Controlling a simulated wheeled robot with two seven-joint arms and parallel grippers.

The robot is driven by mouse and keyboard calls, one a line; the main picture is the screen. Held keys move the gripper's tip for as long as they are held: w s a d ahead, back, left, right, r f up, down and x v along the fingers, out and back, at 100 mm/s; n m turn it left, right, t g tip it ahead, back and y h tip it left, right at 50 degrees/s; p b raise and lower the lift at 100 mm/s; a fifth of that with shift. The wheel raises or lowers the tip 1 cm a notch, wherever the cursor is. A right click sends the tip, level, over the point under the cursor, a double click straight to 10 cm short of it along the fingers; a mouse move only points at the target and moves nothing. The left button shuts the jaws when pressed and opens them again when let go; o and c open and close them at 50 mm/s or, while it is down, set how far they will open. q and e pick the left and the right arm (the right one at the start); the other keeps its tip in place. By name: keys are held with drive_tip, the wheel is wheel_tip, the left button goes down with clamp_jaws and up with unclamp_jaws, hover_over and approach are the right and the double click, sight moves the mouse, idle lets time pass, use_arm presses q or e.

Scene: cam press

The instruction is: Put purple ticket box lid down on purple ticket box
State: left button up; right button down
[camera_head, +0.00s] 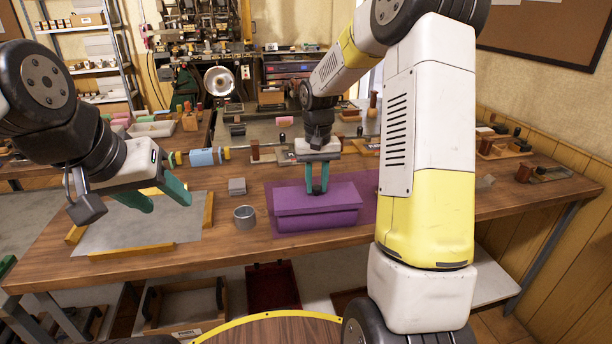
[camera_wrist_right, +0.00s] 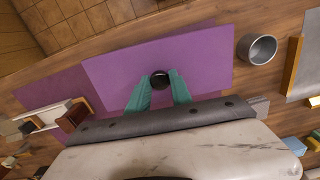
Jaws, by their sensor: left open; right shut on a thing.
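The purple ticket box (camera_head: 316,219) stands on a purple mat (camera_head: 362,184) on the table. The purple ticket box lid (camera_head: 289,198) lies over the top of the box, looking level; whether it is fully seated I cannot tell. My right gripper (camera_head: 317,190) is above the lid, its green fingers shut on the lid's dark round knob. The right wrist view shows the lid (camera_wrist_right: 205,62) from above and the knob (camera_wrist_right: 160,79) between the fingertips. My left gripper (camera_head: 172,199) is open and empty at the left, above a grey sheet.
A grey metal cup (camera_head: 245,216) stands just left of the box. A grey block (camera_head: 237,186) is behind the cup. The grey sheet (camera_head: 135,234) has wooden strips at its edges. A blue-and-yellow roller (camera_head: 203,157) is farther back.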

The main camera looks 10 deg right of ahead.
drive_tip(key=shift+f, duration=0.85)
idle(0.8)
drive_tip(key=c, duration=1.1)
unclamp_jaws()
drive_tip(key=shift+r, duration=0.1)
wheel_tip(320, 180, up, 8)
drive_tip(key=shift+f, duration=0.2)
drive_tip(key=s+r+t, duration=0.2)
drive_tip(key=s+r, duration=0.1)
drive_tip(key=s, duration=0.5)
drive_tip(key=s+a+r+t+y, duration=0.1)
drive_tip(key=s+r+t, duration=0.1)
drive_tip(key=s, duration=0.6)
drive_tip(key=s+a+r+n+t+y, duration=0.1)
drive_tip(key=s+r+t, duration=0.1)
drive_tip(key=s+r, duration=0.3)
drive_tip(key=shift+s+a, duration=0.1)
drive_tip(key=shift+s, duration=1.55)
